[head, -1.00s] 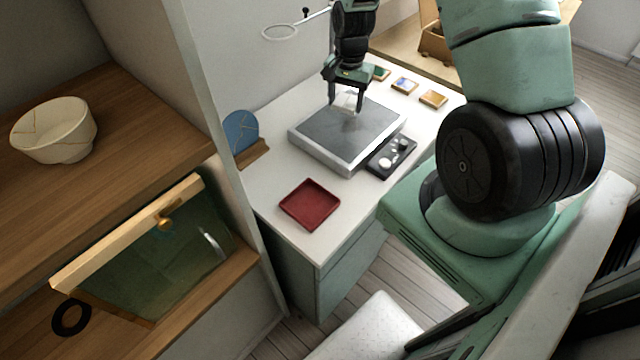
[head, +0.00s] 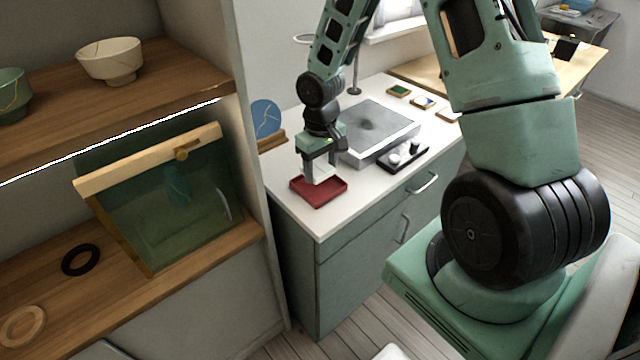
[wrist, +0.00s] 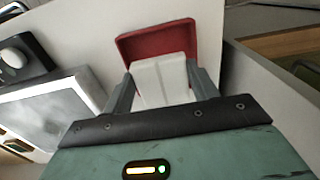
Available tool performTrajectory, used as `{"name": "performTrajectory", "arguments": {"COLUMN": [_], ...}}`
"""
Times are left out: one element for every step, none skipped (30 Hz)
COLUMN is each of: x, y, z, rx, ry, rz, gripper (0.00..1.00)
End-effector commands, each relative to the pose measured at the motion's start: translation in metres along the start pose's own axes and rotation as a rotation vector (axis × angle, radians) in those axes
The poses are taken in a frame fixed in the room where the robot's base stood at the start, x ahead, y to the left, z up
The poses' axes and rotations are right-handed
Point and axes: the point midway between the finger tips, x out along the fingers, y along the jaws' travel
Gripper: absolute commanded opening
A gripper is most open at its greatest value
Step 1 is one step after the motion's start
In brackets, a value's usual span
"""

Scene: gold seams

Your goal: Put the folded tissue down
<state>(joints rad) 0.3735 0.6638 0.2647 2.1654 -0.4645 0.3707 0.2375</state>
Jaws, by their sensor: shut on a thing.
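The folded tissue is a white pad (wrist: 160,80), held between the two fingers of my gripper (wrist: 160,92) in the wrist view. In the head view my gripper (head: 321,180) is over the red tray (head: 325,196), with the white tissue (head: 320,173) between its fingers. The red square tray, which also shows in the wrist view (wrist: 155,42), lies on the white counter (head: 300,222) near its front left. I cannot tell whether the tissue touches the tray floor.
A grey-topped slab (head: 375,128) stands behind the tray, with a black tray of small pale things (head: 403,156) beside it. A blue disc (head: 266,118) stands on a wooden base at the left. A glass-fronted cabinet door (head: 165,205) and shelves with bowls (head: 110,60) are further left.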

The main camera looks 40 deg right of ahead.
Motion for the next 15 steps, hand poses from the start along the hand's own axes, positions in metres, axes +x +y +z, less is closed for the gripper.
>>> {"name": "performTrajectory", "arguments": {"x": [0.005,0.007,0.009,0.011,0.014,0.018,0.022,0.026,0.032,0.037,0.041,0.044,0.046,0.046,0.046], "y": [0.000,0.000,0.000,0.000,0.000,0.000,0.000,0.000,0.000,-0.001,0.000,0.000,0.000,0.000,0.001], "z": [0.000,0.000,0.000,0.000,0.000,0.000,0.000,0.001,0.000,0.000,0.000,0.000,0.000,-0.001,-0.001], "rx": [-0.001,-0.001,0.000,0.001,0.001,0.001,0.000,0.000,0.001,0.001,0.000,0.000,0.001,0.002,0.003], "ry": [-0.001,-0.001,-0.001,-0.001,-0.001,-0.001,-0.002,-0.003,-0.002,-0.003,-0.003,-0.001,0.000,0.001,0.001], "rz": [0.001,0.001,0.000,0.000,0.000,0.000,0.000,0.000,0.000,0.000,0.000,0.001,0.001,0.001,0.001], "gripper": [0.33,0.33,0.33,0.33,0.33,0.33,0.33,0.33,0.33,0.33,0.33,0.33,0.33,0.33,0.33]}}
